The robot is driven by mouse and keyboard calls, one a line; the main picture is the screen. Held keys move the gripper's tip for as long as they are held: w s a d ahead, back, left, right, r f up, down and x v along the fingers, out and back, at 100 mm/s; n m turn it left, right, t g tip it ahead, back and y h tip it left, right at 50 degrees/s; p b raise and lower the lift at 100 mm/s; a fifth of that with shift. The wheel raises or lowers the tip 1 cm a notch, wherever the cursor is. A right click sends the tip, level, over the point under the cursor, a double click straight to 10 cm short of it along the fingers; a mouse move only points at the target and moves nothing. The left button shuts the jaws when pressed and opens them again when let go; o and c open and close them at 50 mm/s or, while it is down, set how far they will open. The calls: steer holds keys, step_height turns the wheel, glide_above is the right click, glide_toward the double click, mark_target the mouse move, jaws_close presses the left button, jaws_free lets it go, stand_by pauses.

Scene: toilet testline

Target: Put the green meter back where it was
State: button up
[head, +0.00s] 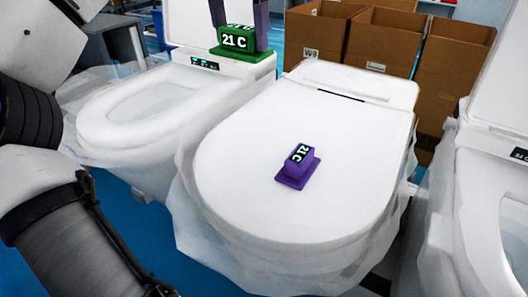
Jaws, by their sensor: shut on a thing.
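The green meter (236,41), with a lit "21 C" display and a wide green base, is at the back of the left toilet (145,108), beside that toilet's small lit panel. My gripper (240,36) comes from above, with one purple finger on each side of the meter, and is shut on it. The meter is upright. Its base is at or just above the white rear ledge; I cannot tell whether it touches. The upper part of my gripper is out of the picture.
A purple meter (298,166), also reading "21 C", sits on the closed lid of the middle toilet (245,160). Another toilet (490,215) stands at right. Cardboard boxes (380,42) stand behind. My arm fills the left side. Plastic wrap hangs around the toilets.

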mark_target(248, 149)
step_height(248, 149, down, 20)
steer(key=shift+p, duration=0.6)
steer(key=shift+f, duration=0.1)
steer(key=shift+f+b, duration=0.15)
steer(key=shift+b, duration=0.15)
steer(key=o, duration=1.1)
steer(key=shift+o, duration=0.2)
steer(key=shift+r, duration=0.25)
